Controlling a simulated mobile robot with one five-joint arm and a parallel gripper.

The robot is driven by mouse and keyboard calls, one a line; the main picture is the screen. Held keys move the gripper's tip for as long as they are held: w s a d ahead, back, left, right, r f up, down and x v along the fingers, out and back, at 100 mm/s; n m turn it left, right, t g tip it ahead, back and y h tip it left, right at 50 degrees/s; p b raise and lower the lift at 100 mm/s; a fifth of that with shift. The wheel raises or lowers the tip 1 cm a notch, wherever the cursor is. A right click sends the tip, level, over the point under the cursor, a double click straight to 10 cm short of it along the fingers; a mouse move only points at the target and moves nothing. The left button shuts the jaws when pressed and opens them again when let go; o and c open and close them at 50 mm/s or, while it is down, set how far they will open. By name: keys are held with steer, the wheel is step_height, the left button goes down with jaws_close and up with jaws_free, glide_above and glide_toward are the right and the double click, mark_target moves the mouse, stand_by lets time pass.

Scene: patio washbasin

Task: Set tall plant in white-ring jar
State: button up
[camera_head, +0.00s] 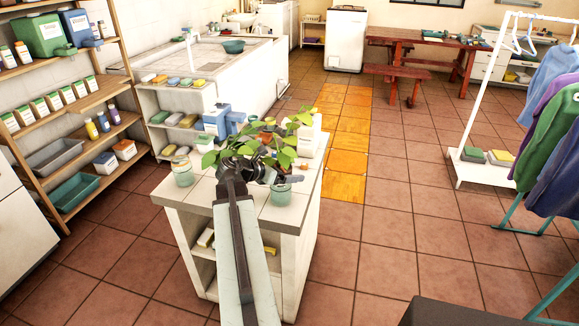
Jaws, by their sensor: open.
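Green leafy plant stems (240,150) spread over the white-tiled counter (207,197); more leaves (301,119) stand up at the right. I cannot tell which stem is the tall plant. A pale green glass jar (182,173) stands at the counter's left, and a similar jar (281,192) stands right of my arm's end, below the leaves. At this size I cannot tell which jar has a white ring. My dark gripper (265,171) is open among the leaves, between the two jars. Leaves and my arm hide its fingertips and what lies between them.
A blue-and-white box (216,122) and a white container (307,139) stand behind the plants. A white basin unit (245,72) with soaps lies beyond. Wooden shelves (70,100) line the left; a clothes rack (477,110) stands right. The tiled floor right of the counter is clear.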

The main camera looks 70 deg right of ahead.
steer(key=shift+r, duration=0.1)
steer(key=shift+w+a+r+p, duration=0.1)
steer(key=shift+a+r+p, duration=0.05)
steer(key=shift+r+p, duration=0.4)
steer(key=shift+w+a+r+p, duration=0.1)
steer(key=shift+a+r+p, duration=0.05)
steer(key=shift+r+p, duration=0.35)
steer(key=p+v, duration=0.4)
steer(key=v, duration=0.7)
steer(key=shift+a+f, duration=0.15)
steer(key=shift+f, duration=0.15)
